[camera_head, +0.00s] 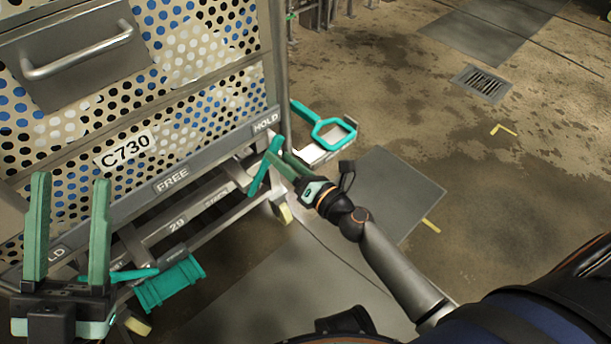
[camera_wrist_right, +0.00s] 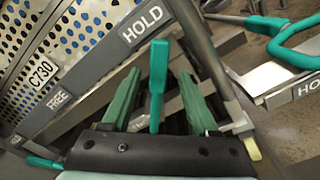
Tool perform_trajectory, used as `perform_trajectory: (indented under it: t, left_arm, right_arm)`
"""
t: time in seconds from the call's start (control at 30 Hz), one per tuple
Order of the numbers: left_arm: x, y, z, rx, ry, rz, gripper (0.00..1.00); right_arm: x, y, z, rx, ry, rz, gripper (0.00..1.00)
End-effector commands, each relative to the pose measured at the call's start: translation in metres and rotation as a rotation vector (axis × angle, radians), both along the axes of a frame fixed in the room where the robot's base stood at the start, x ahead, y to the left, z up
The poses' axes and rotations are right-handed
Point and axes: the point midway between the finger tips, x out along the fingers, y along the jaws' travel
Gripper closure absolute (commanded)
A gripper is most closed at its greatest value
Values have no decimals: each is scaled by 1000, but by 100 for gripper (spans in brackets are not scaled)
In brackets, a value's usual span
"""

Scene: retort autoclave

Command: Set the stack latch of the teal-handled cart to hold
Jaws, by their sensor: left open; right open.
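The cart (camera_head: 84,207) marked C730 has a grey strip reading FREE (camera_head: 172,179) in the middle and HOLD (camera_head: 266,121) at its right end. A teal lever (camera_head: 259,176) rises below the HOLD end, its tip near that word. In the right wrist view this lever (camera_wrist_right: 157,75) stands between the two green fingers of my right gripper (camera_wrist_right: 163,88). Gaps show on both sides of it, and I cannot tell whether any finger touches. My right gripper (camera_head: 283,160) is open around it. My left gripper (camera_head: 71,182) is open and empty before the cart's left end.
A teal pedal-like part (camera_head: 170,284) sits low at the cart's front, near my left gripper. A teal loop handle (camera_head: 335,130) juts out on the right, behind my right gripper. Casters (camera_head: 283,212) stand below. Open floor with a drain (camera_head: 482,83) lies to the right.

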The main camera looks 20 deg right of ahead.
Motion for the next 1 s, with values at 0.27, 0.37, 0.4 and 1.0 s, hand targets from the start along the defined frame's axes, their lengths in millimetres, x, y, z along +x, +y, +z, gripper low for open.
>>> perform_trajectory:
  t: [0.27,0.37,0.4,1.0]
  left_arm:
    - [0,0,1,-1,-2,0,50]
    - [0,0,1,-1,-2,0,50]
    - [0,1,1,-1,-2,0,50]
    - [0,0,1,-1,-1,0,50]
  right_arm:
    - [-52,-19,-1,3,4,-2,40]
    - [-66,-24,-1,2,4,-2,40]
    - [-71,-25,-1,2,3,-1,40]
    - [-84,-30,0,1,0,0,40]
